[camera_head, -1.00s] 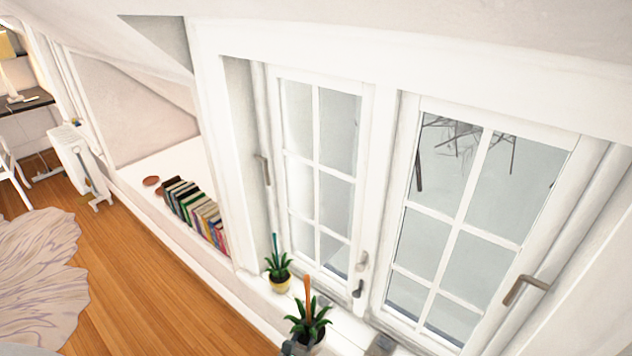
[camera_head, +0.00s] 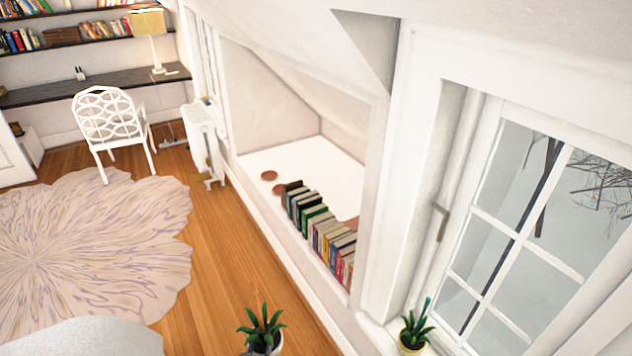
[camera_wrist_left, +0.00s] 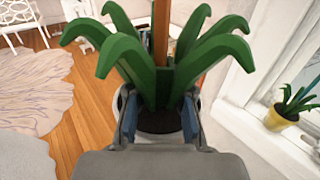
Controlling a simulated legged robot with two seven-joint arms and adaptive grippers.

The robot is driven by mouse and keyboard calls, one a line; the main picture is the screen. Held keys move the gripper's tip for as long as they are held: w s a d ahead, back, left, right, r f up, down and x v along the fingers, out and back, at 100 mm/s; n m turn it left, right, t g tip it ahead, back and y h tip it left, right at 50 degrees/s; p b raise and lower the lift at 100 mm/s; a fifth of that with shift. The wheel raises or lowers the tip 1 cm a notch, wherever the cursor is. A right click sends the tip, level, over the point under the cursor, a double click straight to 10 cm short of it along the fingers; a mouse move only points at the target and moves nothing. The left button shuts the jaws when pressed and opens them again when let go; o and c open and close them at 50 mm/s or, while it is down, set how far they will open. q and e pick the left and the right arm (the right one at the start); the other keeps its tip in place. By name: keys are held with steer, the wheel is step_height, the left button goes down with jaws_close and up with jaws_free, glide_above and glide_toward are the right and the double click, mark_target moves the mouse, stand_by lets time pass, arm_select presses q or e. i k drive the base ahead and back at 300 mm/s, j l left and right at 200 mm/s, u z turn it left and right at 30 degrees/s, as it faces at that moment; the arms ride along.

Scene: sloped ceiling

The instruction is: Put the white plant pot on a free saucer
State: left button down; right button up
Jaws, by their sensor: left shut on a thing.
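The white plant pot (camera_head: 268,348) with a spiky green plant is at the bottom edge of the head view, and its lower part is cut off. In the left wrist view my left gripper (camera_wrist_left: 158,112) is shut on the pot, with blue-padded fingers at its rim. Leaves partly hide the rim. Two terracotta saucers, one at the back (camera_head: 268,175) and one nearer the books (camera_head: 279,188), lie empty on the white alcove ledge (camera_head: 318,165). Another reddish-brown patch shows behind the books, partly hidden. My right gripper is not in view.
A row of books (camera_head: 318,230) stands along the ledge's front edge. A yellow pot (camera_head: 411,346) with a plant stands on the windowsill. A white radiator (camera_head: 203,140) is left of the alcove. The ledge is bare behind the saucers.

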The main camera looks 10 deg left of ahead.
mark_target(281, 190)
steer(key=i+j+u, duration=0.6)
steer(key=i+u, duration=0.25)
steer(key=i+j+u, duration=0.1)
steer(key=i+u, duration=0.3)
steer(key=i+j+z, duration=0.1)
steer(key=i+z, duration=0.2)
steer(key=i, duration=0.15)
steer(key=i+j+z, duration=0.25)
steer(key=i, duration=0.2)
steer(key=i+j+z, duration=1.4)
steer(key=j, duration=0.15)
steer(key=i+j, duration=0.1)
steer(key=j, duration=0.2)
steer(key=i+j, duration=0.1)
steer(key=j, duration=0.25)
steer(key=i+j, duration=0.15)
steer(key=j, duration=0.15)
steer(key=i+j+z, duration=0.15)
steer(key=j+z, duration=0.75)
steer(key=i+l, duration=0.05)
